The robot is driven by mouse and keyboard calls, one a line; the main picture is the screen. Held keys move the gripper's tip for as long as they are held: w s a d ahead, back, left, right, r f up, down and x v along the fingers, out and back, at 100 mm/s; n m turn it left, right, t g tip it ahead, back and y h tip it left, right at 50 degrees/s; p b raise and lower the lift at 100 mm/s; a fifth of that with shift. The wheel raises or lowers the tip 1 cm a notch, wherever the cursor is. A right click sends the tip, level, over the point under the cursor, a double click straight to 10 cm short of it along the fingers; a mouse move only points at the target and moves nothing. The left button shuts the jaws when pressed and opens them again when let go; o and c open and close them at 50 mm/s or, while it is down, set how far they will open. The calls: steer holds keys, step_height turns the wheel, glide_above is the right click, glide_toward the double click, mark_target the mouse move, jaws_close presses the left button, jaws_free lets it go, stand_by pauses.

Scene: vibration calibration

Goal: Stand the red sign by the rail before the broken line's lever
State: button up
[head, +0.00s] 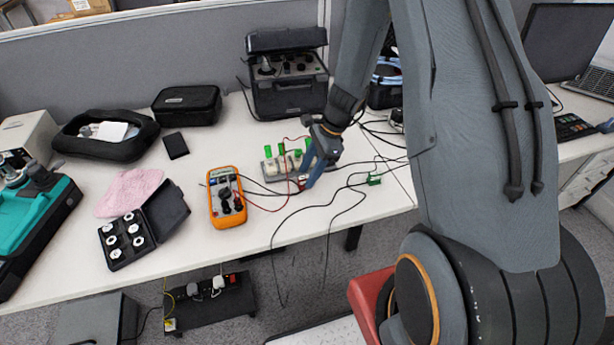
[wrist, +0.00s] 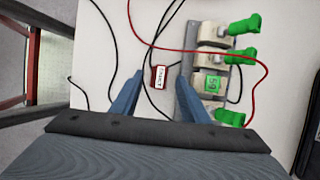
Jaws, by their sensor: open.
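The red sign (wrist: 160,77), a small red piece with a white lettered face, lies on the white table beside the rail. In the head view the red sign (head: 302,183) shows only as a bit of red by my fingertips. My gripper (wrist: 160,69) is open, with one blue finger on each side of the sign; contact cannot be told. The grey rail (wrist: 186,88) carries several cream blocks with green levers. Three levers, such as the top one (wrist: 245,25), stick out sideways. One lever (wrist: 213,83) shows a square, marked end facing the wrist camera. My gripper partly hides the rail in the head view.
An orange multimeter (head: 226,197) stands left of the rail, its red and black leads running across the table. Black cables (head: 345,187) lie around my gripper. A black instrument case (head: 288,85) stands behind. The table's front edge is near.

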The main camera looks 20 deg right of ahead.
steer(key=b+v, duration=0.2)
steer(key=v, duration=0.7)
steer(key=s+a+r+n+h, duration=0.2)
steer(key=s+r+n, duration=0.2)
steer(key=s+n, duration=0.4)
steer(key=s+a+r+n+h, duration=0.2)
steer(key=s+r+n, duration=0.2)
steer(key=s+n, duration=0.5)
steer(key=shift+n+t+h, duration=0.3)
steer(key=shift+n+t, duration=0.1)
steer(key=shift+n, duration=0.3)
steer(key=shift+s+r, duration=0.1)
